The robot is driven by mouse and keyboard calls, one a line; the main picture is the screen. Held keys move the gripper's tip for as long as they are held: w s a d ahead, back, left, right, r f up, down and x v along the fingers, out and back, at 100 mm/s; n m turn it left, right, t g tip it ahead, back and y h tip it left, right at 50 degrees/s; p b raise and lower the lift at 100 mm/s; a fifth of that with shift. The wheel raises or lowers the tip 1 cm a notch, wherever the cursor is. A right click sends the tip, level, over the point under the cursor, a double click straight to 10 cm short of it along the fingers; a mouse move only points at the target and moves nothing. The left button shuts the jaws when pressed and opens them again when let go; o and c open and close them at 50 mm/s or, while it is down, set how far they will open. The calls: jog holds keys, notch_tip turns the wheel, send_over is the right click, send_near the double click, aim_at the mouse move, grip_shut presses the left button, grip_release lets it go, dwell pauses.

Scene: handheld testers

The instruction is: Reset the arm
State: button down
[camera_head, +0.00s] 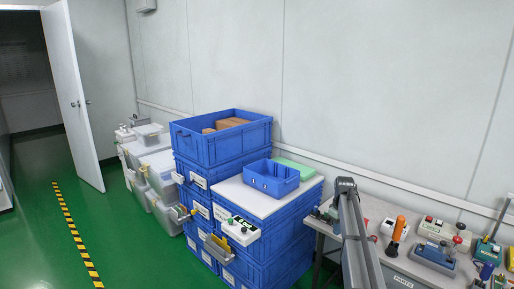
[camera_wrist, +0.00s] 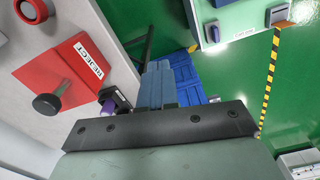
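My gripper (camera_wrist: 158,64) shows in the wrist view, with its dark mounting bar across the lower middle. Its two blue-grey fingers lie side by side in the centre with no gap that I can see, and nothing shows held between them. The fingers point out past a table edge, over the green floor and blue crates below. A small black and purple item (camera_wrist: 112,100) is just left of the fingers; I cannot tell whether it touches them. I cannot make out my gripper's fingertips in the head view.
The worktable (camera_head: 379,209) at right holds several testers, including an orange-handled one (camera_head: 397,229). Stacked blue crates (camera_head: 221,147) stand left of it, with a small blue bin (camera_head: 271,178) on top. A red REJECT-labelled block (camera_wrist: 66,72) is near my gripper. Green floor (camera_head: 120,235) is open at left.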

jog(key=s+a+f+m, duration=0.2)
jog(key=s+a+f, duration=0.45)
jog(key=s, duration=0.45)
jog(key=s+a+f+m, duration=0.3)
jog(key=s+a+f, duration=0.3)
jog(key=s, duration=0.5)
jog(key=s+a+f+m, duration=0.2)
jog(key=s+a+f, duration=0.3)
jog(key=s+f, duration=0.4)
jog(key=s+f+g, duration=0.3)
jog(key=s+f, duration=0.7)
jog(key=s, duration=0.5)
jog(key=s+f+g, duration=0.3)
jog(key=s+f, duration=0.7)
jog(key=s, duration=0.5)
jog(key=shift+s+d+g, duration=0.2)
jog(key=shift+s+g, duration=0.2)
jog(key=c, duration=1.8)
grip_release()
